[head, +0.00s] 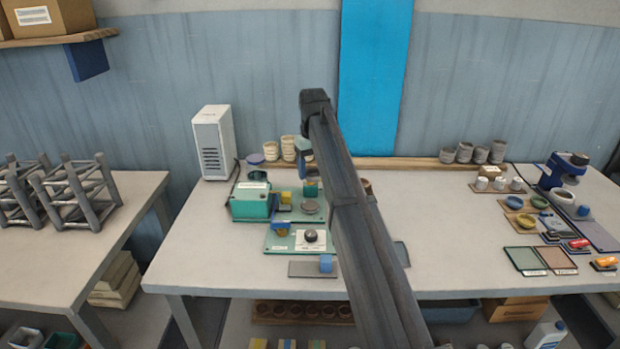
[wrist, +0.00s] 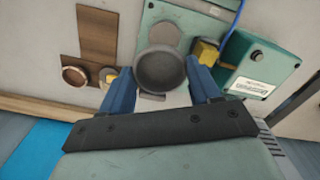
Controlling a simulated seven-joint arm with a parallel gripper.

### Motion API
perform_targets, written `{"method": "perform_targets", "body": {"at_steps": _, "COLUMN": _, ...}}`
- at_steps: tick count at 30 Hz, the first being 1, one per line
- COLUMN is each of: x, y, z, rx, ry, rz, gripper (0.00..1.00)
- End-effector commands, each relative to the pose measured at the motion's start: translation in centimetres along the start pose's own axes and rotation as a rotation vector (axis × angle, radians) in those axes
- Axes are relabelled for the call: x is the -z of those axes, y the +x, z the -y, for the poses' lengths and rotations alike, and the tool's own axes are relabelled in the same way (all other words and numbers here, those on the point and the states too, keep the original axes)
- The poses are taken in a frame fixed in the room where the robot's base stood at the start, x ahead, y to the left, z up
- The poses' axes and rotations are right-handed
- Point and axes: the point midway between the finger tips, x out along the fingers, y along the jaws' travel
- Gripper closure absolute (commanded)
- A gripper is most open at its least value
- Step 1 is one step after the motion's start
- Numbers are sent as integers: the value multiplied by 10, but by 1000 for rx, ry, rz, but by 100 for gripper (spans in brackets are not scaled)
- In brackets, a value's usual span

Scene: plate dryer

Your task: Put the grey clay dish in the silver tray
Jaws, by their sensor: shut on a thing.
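The grey clay dish (wrist: 160,72) is a round, shallow dark bowl between the two blue fingers of my gripper (wrist: 160,65) in the wrist view. The gripper is shut on it, with the dish above the bench and a green plate. In the head view my gripper (head: 305,168) is over the green devices at the back left of the bench; I cannot make out the dish there. A flat grey tray-like plate (head: 300,270) lies near the front edge with a blue block on it. Another grey flat piece (head: 402,254) is partly hidden behind my arm. I cannot tell which is the silver tray.
A green box (head: 250,203) stands left of my gripper, with a white unit (head: 212,143) behind it. A green plate with a black knob (head: 311,237) lies in front. Stacked cups (head: 288,148) stand behind. The bench right of my arm has a clear stretch.

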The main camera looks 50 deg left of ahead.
Motion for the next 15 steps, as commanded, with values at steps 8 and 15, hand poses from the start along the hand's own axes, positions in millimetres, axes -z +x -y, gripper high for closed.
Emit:
{"method": "perform_targets", "body": {"at_steps": 8, "x": -35, "y": -2, "z": -77, "rx": -1, "ry": 90, "rz": -2, "gripper": 73}}
{"method": "perform_targets", "body": {"at_steps": 15, "x": -110, "y": 9, "z": -126, "rx": -2, "ry": 170, "rz": -5, "gripper": 73}}
